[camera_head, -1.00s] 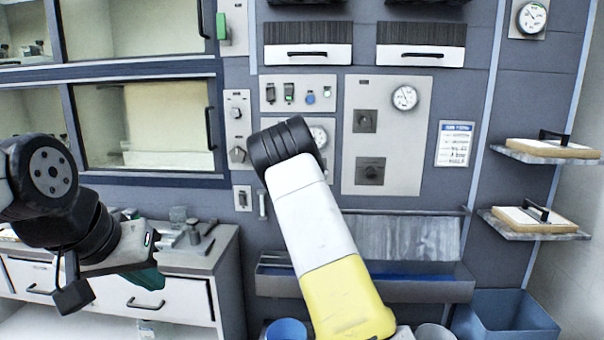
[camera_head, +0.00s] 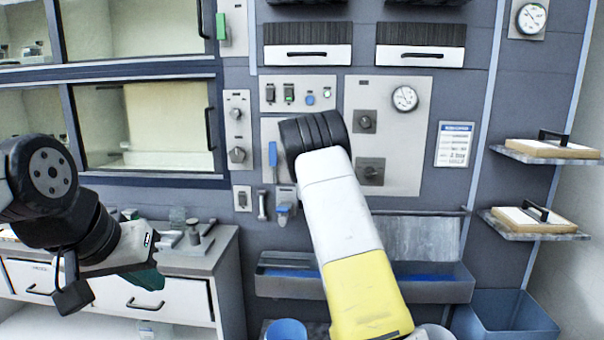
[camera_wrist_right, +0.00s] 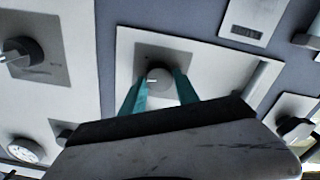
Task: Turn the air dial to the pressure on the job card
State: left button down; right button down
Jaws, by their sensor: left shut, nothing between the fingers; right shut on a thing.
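My right gripper (camera_wrist_right: 161,92) has its teal fingers shut on a round grey knob (camera_wrist_right: 159,76) on a square grey plate, in the right wrist view. A short white mark shows on the knob's face. In the head view my right arm covers this knob and gripper. The job card (camera_head: 455,146), white with a blue header, hangs right of the panels; its text is too small to read. A round gauge (camera_head: 404,98) sits on the right panel (camera_head: 400,135); its reading is unclear. My left gripper (camera_head: 147,279) is shut and empty by the drawer counter at left.
Two more knobs, an upper one (camera_head: 364,121) and a lower one (camera_head: 370,171), sit on the right panel. A blue lever (camera_head: 272,154) is left of my right arm. A trough (camera_head: 440,286) runs below. Two shelves with boards (camera_head: 540,149) stick out at right.

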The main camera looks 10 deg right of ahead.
jog(key=shift+f, duration=0.15)
jog(key=c, duration=0.9)
grip_release()
jog(key=shift+s, duration=0.15)
jog(key=v, duration=0.7)
jog(key=shift+s, duration=0.3)
jog(key=shift+a, duration=0.1)
